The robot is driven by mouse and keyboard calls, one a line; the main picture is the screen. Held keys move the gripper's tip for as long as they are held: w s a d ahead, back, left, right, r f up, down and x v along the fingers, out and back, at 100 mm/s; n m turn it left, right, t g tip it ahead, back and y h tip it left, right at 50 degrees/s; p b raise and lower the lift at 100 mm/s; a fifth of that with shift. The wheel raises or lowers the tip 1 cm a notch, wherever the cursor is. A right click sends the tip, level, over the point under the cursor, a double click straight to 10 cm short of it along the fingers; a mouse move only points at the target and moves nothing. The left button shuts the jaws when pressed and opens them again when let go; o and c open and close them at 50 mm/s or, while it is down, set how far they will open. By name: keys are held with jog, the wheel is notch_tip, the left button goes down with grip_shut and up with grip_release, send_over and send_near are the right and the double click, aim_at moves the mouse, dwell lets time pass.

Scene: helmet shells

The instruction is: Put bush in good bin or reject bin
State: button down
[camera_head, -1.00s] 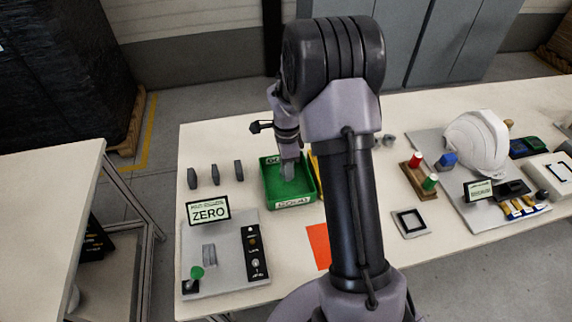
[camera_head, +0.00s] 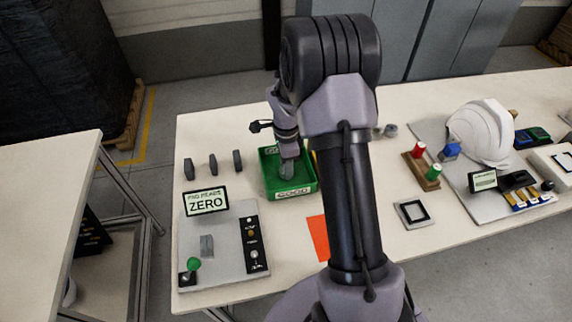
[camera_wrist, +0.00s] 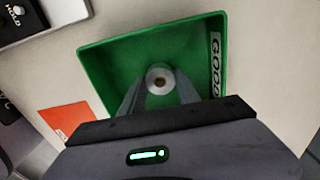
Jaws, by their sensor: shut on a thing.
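The bush, a small grey ring with a dark centre hole (camera_wrist: 159,80), is between my gripper's fingers in the wrist view. My gripper (camera_head: 288,172) is shut on it, pointing down inside the green bin. The green bin (camera_head: 312,186) carries a GOOD label on its front wall; in the wrist view its wall (camera_wrist: 105,58) surrounds the fingertips and the bush. Whether the bush touches the bin floor I cannot tell. A sliver of yellow just right of the green bin is mostly hidden behind my arm. No bin marked reject is readable.
A gauge with a ZERO display (camera_head: 206,201) stands front left on a grey plate. Several dark grey blocks (camera_head: 213,164) stand left of the bin. An orange sheet (camera_head: 318,238) lies in front. A white helmet shell (camera_head: 482,133) is at the right.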

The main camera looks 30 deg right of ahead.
jog(key=shift+f, duration=0.15)
jog(key=c, duration=0.8)
grip_release()
notch_tip(320, 180, up, 18)
jog(key=p, duration=0.6)
jog(key=shift+f, duration=0.2)
jog(key=shift+s+f, duration=0.1)
